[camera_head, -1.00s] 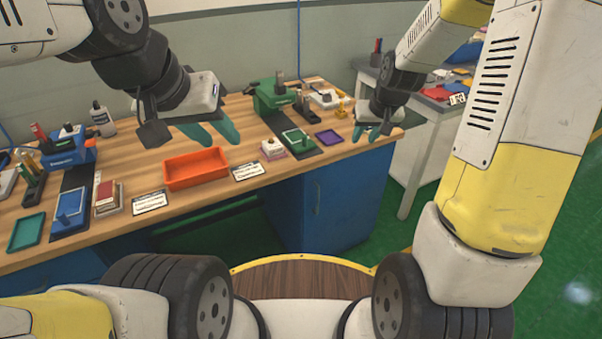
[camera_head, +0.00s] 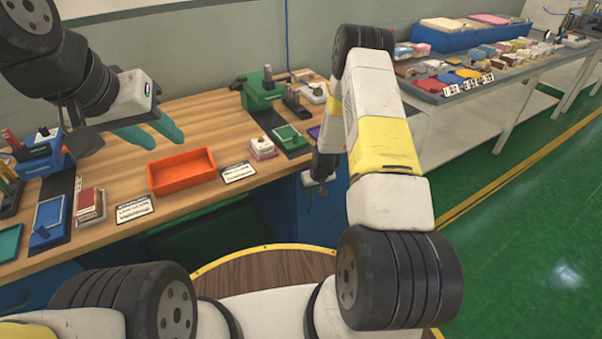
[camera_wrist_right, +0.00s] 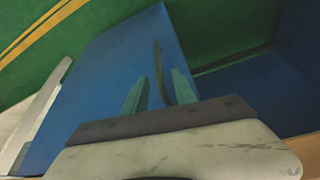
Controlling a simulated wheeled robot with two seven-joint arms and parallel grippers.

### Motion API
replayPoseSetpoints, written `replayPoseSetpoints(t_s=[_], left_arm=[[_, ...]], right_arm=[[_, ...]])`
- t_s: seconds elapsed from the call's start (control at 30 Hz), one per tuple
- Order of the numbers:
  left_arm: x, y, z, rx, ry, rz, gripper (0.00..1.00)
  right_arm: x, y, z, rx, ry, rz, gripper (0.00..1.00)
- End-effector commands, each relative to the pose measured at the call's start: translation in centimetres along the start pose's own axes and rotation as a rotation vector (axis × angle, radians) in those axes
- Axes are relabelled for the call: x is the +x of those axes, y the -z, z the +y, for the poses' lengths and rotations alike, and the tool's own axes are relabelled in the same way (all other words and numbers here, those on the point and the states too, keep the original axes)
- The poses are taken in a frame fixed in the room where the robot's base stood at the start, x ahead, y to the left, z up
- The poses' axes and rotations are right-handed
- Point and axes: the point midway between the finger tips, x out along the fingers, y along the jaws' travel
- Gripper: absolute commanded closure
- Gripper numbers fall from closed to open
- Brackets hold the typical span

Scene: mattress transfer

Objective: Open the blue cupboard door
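The blue cupboard (camera_head: 284,205) stands under the right end of the wooden bench; my right arm covers much of its front. In the right wrist view, the blue door (camera_wrist_right: 105,75) is a flat panel with a dark, upright bar handle (camera_wrist_right: 159,62) near its right edge. My right gripper (camera_head: 312,195) is at the door front. In the wrist view its teal fingers (camera_wrist_right: 156,90) are apart, one on each side of the handle, with gaps visible. My left gripper (camera_head: 155,132) is open and empty above the bench, behind the orange tray.
An orange tray (camera_head: 182,172), labels, a green machine (camera_head: 262,92) and small parts stand on the wooden bench (camera_head: 215,115). A grey table (camera_head: 470,92) with bins and cloths stands at the right. Green floor (camera_head: 500,250) is clear at the right.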

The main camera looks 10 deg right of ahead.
Motion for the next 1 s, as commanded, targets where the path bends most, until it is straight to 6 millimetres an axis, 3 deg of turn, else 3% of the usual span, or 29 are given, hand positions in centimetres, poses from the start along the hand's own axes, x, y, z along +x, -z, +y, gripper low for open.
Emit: replayPoseSetpoints(t_s=[0.1,0.3,0.63,0.8,1.0], left_arm=[[0.0,0.0,0.0,0.000,0.000,0.000,0.64],[0.0,0.0,0.0,0.000,0.000,0.000,0.64],[0.0,0.0,0.0,0.000,0.000,0.000,0.64],[0.0,0.0,0.0,0.000,0.000,0.000,0.64],[0.0,0.0,0.0,0.000,0.000,0.000,0.64]], right_arm=[[2.0,-0.1,0.0,0.000,0.000,-0.001,0.67],[4.1,0.0,0.0,0.001,0.000,0.001,0.67],[4.4,0.0,0.0,0.000,0.000,0.000,0.67],[4.4,0.0,0.0,0.000,0.000,0.000,1.00],[4.4,0.0,0.0,0.000,0.000,0.000,1.00]])
